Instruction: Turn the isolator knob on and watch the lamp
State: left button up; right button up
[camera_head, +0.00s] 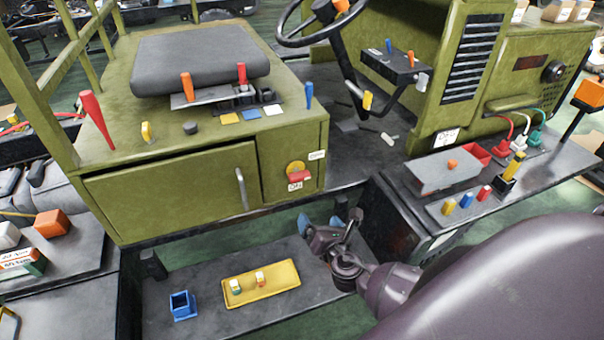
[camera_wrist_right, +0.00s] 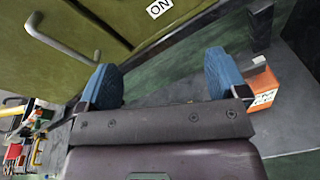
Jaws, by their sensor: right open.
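The isolator knob (camera_head: 299,176) is a red handle on a yellow round base, on the front face of the green chassis, right of a door with a bar handle. One white label (camera_head: 317,155) is above right of it and an ON label (camera_head: 294,186) is just below. The ON label also shows at the top of the right wrist view (camera_wrist_right: 158,8), where the knob is out of frame. My right gripper (camera_head: 331,221) is below and right of the knob, apart from it. Its blue fingers stand wide apart and empty (camera_wrist_right: 162,78). I cannot tell which part is the lamp.
The grey door handle (camera_head: 242,189) sticks out left of the knob. Below, a low dark shelf (camera_head: 200,325) holds a yellow tray (camera_head: 285,273) and a blue box (camera_head: 183,304). A dark bench (camera_head: 410,185) stands to the right. The space before the knob looks clear.

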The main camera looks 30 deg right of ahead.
aim_at(301, 179)
jog(key=w+d+r+n, duration=0.1)
jog(key=w, duration=0.3)
jog(key=w+d+r+n+t, duration=0.1)
jog(key=w+n, duration=0.1)
jog(key=w, duration=0.3)
jog(key=w+d+r+n, duration=0.1)
jog(key=w+n, duration=0.1)
jog(key=w, duration=0.2)
jog(key=shift+w+d+r+t+p, duration=0.1)
jog(key=shift+w+r+t+p, duration=0.1)
jog(key=shift+r+t+p, duration=0.15)
jog(key=shift+c, duration=0.3)
jog(key=c, duration=0.9)
